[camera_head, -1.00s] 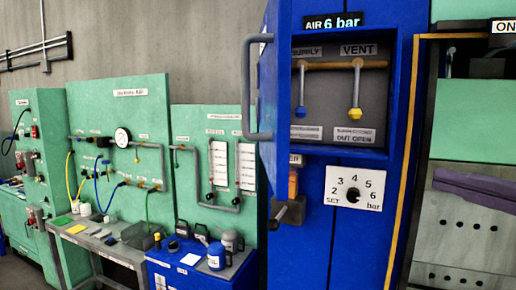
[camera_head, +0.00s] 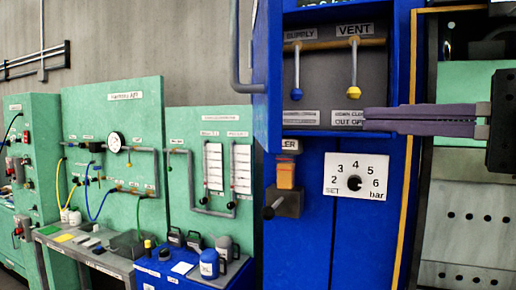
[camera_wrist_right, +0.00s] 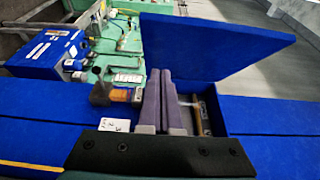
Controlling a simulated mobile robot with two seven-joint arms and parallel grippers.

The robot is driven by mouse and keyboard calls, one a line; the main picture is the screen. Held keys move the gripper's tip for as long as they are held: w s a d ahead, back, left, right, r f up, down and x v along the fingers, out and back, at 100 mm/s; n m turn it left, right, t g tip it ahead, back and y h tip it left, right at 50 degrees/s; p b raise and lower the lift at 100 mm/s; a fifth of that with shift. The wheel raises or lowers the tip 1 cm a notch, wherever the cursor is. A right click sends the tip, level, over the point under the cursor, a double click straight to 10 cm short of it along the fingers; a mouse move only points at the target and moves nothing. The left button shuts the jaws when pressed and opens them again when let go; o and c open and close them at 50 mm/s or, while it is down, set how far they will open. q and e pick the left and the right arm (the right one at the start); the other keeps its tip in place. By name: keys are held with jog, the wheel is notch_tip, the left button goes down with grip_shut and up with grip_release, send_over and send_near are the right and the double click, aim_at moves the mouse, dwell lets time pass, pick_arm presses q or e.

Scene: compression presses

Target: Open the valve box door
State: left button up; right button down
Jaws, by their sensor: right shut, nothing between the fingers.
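The valve box (camera_head: 388,60) is a blue recess in the blue cabinet. Its grey back holds a SUPPLY lever with a blue knob (camera_head: 296,94) and a VENT lever with a yellow knob (camera_head: 352,93). The blue door (camera_head: 268,80) stands open to the left, seen nearly edge-on, with a grey handle (camera_head: 235,60). In the right wrist view the door (camera_wrist_right: 220,45) rises as a broad panel. My right gripper (camera_head: 366,119) is shut and empty in front of the box's lower right, covering part of a label. Its purple fingers (camera_wrist_right: 160,72) are apart from the door. My left gripper is not in view.
Below the box are a dial plate (camera_head: 338,176) and an orange-topped switch (camera_head: 285,176). A green press (camera_head: 480,200) stands at the right. Green panels with hoses and a bench (camera_head: 85,252) are at the left. Bare wall shows behind.

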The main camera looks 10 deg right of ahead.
pick_arm(q)
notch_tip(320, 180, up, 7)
jog(key=p, duration=0.6)
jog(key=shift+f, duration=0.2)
pick_arm(e)
jog(key=w+a, duration=0.4)
jog(key=a, duration=0.3)
jog(key=shift+a, duration=0.15)
jog(key=shift+r, duration=0.15)
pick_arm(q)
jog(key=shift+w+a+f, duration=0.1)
pick_arm(e)
jog(key=shift+a, duration=0.1)
